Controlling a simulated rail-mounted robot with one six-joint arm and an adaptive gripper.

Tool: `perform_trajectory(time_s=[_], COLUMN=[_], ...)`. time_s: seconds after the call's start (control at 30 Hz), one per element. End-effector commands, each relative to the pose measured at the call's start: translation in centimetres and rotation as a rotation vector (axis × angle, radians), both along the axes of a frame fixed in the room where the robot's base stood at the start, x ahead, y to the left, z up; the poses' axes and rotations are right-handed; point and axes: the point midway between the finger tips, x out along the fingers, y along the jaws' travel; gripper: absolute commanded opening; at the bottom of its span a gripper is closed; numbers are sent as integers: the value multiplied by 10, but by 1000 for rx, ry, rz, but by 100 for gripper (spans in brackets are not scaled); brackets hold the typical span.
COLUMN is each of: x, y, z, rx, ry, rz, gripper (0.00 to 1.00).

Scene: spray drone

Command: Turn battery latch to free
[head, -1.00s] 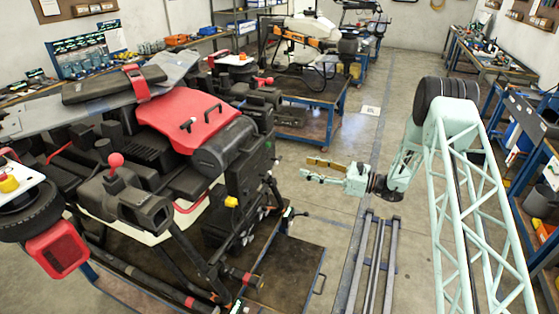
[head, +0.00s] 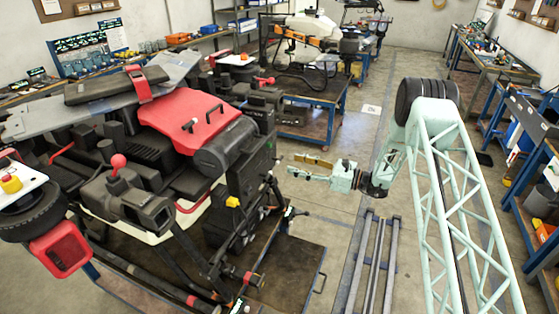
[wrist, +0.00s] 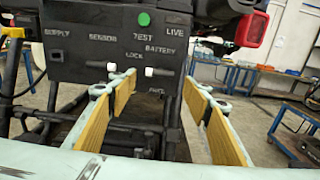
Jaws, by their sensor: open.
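The drone's dark control panel (wrist: 95,40) fills the upper left of the wrist view, with the printed words SUPPLY, SENSOR, TEST, LIVE, BATTERY, LOCK and what looks like FREE. Below BATTERY, a small white-ended latch (wrist: 150,72) sits beside LOCK. A second white tip (wrist: 110,67) shows to its left. In the head view the panel's side (head: 250,172) is visible, but I cannot make out the latch. My gripper (head: 293,164) is open and empty, right of the drone and apart from it. In the wrist view its yellow-padded fingers (wrist: 158,85) point at the panel, one on each side of the latch's lower area.
A green button (wrist: 144,19) and a red part (wrist: 251,29) sit above and right of the latch. A yellow knob (head: 232,202) is on the drone's near side. Dark drone legs stand below the panel. Open floor (head: 330,215) lies around my gripper; benches line the right wall.

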Motion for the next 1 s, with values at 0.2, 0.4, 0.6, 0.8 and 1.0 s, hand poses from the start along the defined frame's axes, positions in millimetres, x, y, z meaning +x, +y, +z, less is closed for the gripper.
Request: perform_trajectory(time_s=[0.2,0.4,0.6,0.8,1.0], x=[9,17,23,26,26], y=[29,52,69,76,77], z=[1,1,0,1,0], rx=[1,0,0,1,1], ry=[-1,-1,-1,-1,-1], rz=[2,1,1,0,0], gripper=[45,45,45,45,45])
